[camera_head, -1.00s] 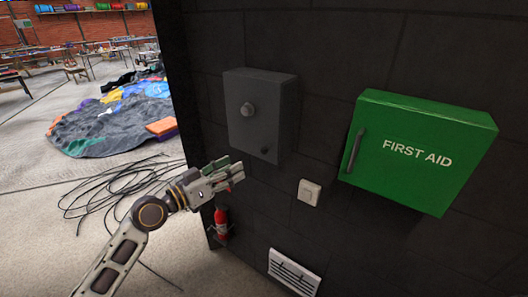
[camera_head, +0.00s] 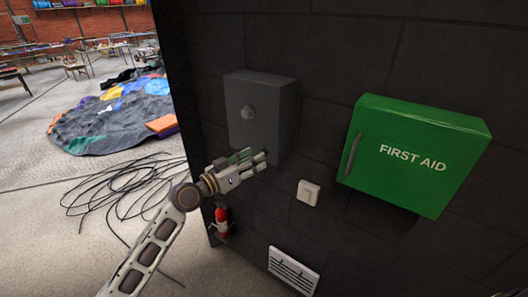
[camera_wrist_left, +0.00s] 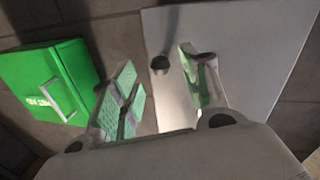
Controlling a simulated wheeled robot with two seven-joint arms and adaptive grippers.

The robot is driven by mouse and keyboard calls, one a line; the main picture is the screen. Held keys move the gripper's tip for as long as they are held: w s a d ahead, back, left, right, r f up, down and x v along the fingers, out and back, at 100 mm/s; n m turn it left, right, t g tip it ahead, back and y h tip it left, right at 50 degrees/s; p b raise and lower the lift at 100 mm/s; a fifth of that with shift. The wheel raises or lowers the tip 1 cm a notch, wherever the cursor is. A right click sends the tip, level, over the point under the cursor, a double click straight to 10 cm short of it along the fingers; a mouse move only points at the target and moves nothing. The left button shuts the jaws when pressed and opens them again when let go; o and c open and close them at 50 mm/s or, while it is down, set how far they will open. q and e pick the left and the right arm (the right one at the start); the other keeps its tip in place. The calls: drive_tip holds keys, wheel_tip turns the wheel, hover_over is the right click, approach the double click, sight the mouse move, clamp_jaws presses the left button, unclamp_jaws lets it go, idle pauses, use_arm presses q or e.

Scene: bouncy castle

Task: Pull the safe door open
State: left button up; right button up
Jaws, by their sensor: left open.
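The grey safe (camera_head: 240,93) is fixed to the dark block wall, and its door looks shut. A round dial (camera_head: 247,112) sits on the front of its door. My left gripper (camera_head: 262,160) is open at the lower right part of the door and hides the small knob there in the head view. In the left wrist view the safe door (camera_wrist_left: 235,55) is a pale panel, and the dark knob (camera_wrist_left: 160,64) shows between the spread fingers of my left gripper (camera_wrist_left: 158,75), apart from both. My right gripper is out of view.
A green first aid cabinet (camera_head: 412,160) hangs to the right; it also shows in the left wrist view (camera_wrist_left: 30,75). A white switch (camera_head: 308,191), a vent (camera_head: 293,271) and a red fire extinguisher (camera_head: 222,222) are lower down. Cables (camera_head: 115,190) lie on the floor at left.

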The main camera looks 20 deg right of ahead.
sight(261, 133)
use_arm(q)
drive_tip(key=shift+p+x, duration=0.55)
drive_tip(key=shift+x, duration=2.15)
clamp_jaws()
